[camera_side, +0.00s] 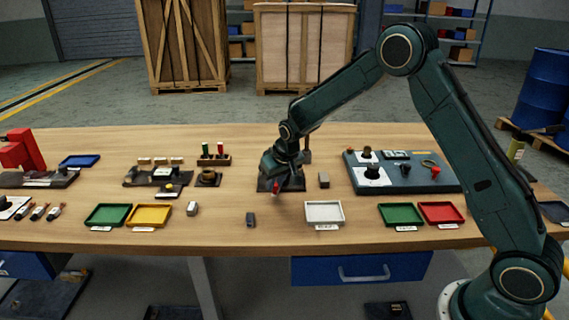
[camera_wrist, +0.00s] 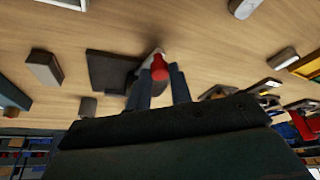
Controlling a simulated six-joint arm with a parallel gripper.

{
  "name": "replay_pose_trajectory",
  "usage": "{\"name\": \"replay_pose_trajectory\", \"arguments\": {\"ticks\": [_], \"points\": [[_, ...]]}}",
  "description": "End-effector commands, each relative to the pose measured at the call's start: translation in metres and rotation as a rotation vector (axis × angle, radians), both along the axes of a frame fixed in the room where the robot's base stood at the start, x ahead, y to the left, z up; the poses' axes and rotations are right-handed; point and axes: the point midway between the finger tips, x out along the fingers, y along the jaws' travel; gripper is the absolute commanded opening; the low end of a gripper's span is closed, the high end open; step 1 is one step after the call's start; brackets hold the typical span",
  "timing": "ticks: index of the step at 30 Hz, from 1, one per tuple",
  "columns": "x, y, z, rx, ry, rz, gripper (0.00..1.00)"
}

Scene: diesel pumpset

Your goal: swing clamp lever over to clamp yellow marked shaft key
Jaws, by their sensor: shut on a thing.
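My gripper (camera_side: 277,184) is low over a dark clamp base (camera_side: 296,184) at the middle of the table. In the wrist view its two fingers (camera_wrist: 159,82) are shut on the red-tipped clamp lever (camera_wrist: 159,68), one finger on each side of the red knob. The red knob also shows in the side view (camera_side: 275,188) under the gripper. The dark base (camera_wrist: 108,72) lies beside the fingers in the wrist view. A pale part shows just beyond the knob. I cannot make out a yellow-marked shaft key; the fingers and arm hide part of the clamp.
A white tray (camera_side: 324,224) lies front right. A grey-blue fixture board (camera_side: 420,184) is at right.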

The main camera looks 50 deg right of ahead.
Motion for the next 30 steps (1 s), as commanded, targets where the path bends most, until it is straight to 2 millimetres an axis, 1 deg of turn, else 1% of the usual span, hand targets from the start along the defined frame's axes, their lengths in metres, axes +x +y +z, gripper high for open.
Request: {"name": "replay_pose_trajectory", "arguments": {"ticks": [3,10,25,26,28,29,30], "points": [[-0.0044,-0.0033,0.0017,0.002,-0.002,0.078,0.0],[-0.0087,-0.007,0.002,0.001,-0.004,0.172,0.0],[-0.0096,-0.0076,0.002,0.0,-0.004,0.199,0.0],[-0.0096,-0.0076,0.002,0.0,-0.004,0.199,0.25],[-0.0097,-0.0077,0.0018,0.001,-0.003,0.198,0.39],[-0.0097,-0.0078,0.0017,0.001,-0.003,0.198,0.43],[-0.0099,-0.0078,0.0014,0.0,-0.003,0.197,0.43]]}}
